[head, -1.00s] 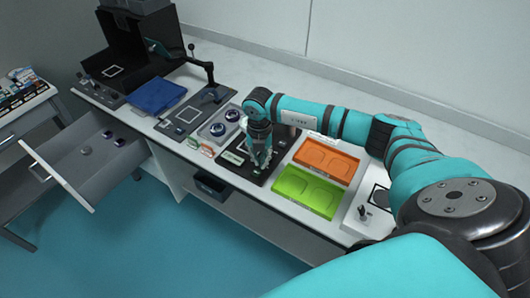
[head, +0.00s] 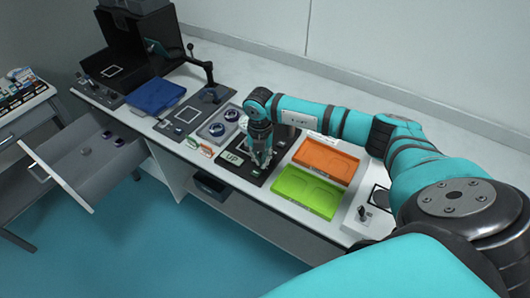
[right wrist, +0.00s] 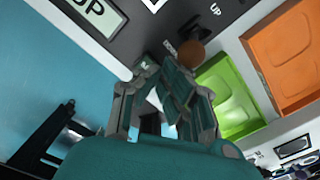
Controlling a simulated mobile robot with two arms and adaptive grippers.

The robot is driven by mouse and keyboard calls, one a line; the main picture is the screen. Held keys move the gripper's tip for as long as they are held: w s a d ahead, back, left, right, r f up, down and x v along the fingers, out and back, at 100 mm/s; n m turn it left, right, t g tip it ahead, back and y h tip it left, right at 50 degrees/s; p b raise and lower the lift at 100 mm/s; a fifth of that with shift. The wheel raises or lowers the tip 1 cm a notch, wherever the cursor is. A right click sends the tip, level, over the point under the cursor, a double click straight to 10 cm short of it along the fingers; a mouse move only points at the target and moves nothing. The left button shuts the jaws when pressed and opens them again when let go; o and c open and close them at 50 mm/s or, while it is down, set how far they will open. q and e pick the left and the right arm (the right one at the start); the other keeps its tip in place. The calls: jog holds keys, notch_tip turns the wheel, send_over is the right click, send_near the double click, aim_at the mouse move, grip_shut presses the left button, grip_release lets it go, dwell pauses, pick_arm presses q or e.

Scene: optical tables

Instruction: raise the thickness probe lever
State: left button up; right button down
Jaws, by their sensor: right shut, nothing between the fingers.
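A brown round knob (right wrist: 190,54), which looks like the lever's knob, shows just beyond my fingertips, near small UP and DOWN labels on the plate. My right gripper (head: 262,164) points down over the station and hides part of it. In the right wrist view the gripper (right wrist: 165,72) is shut and empty; whether it touches the knob I cannot tell. My left gripper is not in view.
An orange tray (head: 327,162) and a green tray (head: 306,192) lie right of the station. A grey holder (head: 217,131) with round parts stands to its left. An open drawer (head: 92,158) juts out at the left.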

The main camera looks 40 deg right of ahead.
jog(key=shift+w+d, duration=0.1)
dwell(0.3)
jog(key=shift+w+d+b, duration=0.2)
jog(key=shift+d+b, duration=0.1)
jog(key=shift+d, duration=0.2)
jog(key=shift+w+d+b, duration=0.2)
jog(key=shift+d+b, duration=0.1)
jog(key=shift+d, duration=0.2)
dwell(0.3)
notch_tip(320, 180, up, 7)
jog(key=a+p, duration=0.1)
jog(key=p, duration=0.4)
jog(key=shift+s+p, duration=0.3)
jog(key=shift+p, duration=0.05)
jog(key=shift+a, duration=0.2)
